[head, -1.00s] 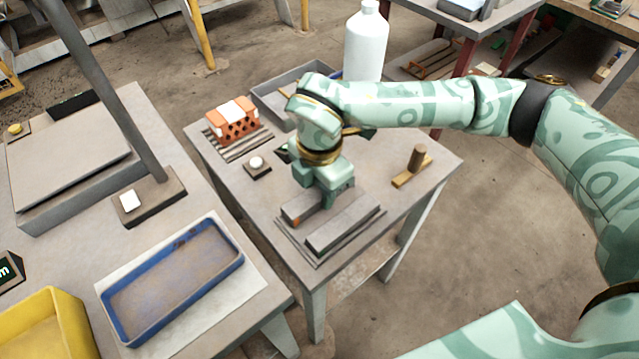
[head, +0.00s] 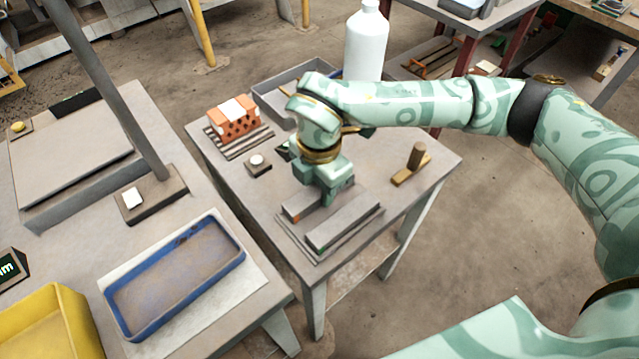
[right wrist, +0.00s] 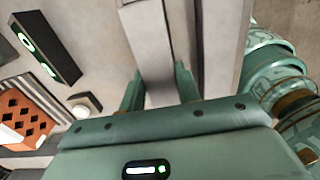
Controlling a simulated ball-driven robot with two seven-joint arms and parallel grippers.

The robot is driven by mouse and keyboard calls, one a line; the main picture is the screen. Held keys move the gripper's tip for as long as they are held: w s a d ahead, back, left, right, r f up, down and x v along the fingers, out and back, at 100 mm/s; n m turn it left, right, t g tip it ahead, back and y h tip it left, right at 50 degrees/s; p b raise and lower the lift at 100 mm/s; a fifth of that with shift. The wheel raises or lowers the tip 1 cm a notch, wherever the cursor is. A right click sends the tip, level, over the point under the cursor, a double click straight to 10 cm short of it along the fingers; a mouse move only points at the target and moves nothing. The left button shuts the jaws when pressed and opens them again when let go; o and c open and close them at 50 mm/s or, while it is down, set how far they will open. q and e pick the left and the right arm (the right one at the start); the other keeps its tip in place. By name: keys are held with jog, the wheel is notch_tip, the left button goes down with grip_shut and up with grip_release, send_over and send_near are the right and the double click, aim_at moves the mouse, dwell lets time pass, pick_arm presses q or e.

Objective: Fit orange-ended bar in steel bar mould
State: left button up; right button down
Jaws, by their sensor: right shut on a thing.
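The orange-ended bar (head: 303,207) is a grey bar with an orange patch on its near end. My right gripper (head: 328,198) is shut on it from above. In the right wrist view the bar (right wrist: 148,45) runs lengthwise between the fingers (right wrist: 160,92). The steel bar mould (head: 343,224) shows as a long grey block on layered plates, close alongside the bar on its right. The grey block also shows in the right wrist view (right wrist: 222,45). The bar's underside is hidden, so I cannot tell how deep it sits. My left gripper is not in view.
On the same table are an orange brick (head: 236,122) on a slatted rack, a white button (head: 257,160), a wooden block with an upright peg (head: 411,172) and a grey tray (head: 270,92). A white bottle (head: 365,45) stands behind. The table's front edge is close to the mould.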

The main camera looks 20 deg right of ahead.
jog(key=shift+f, duration=0.45)
dwell(0.3)
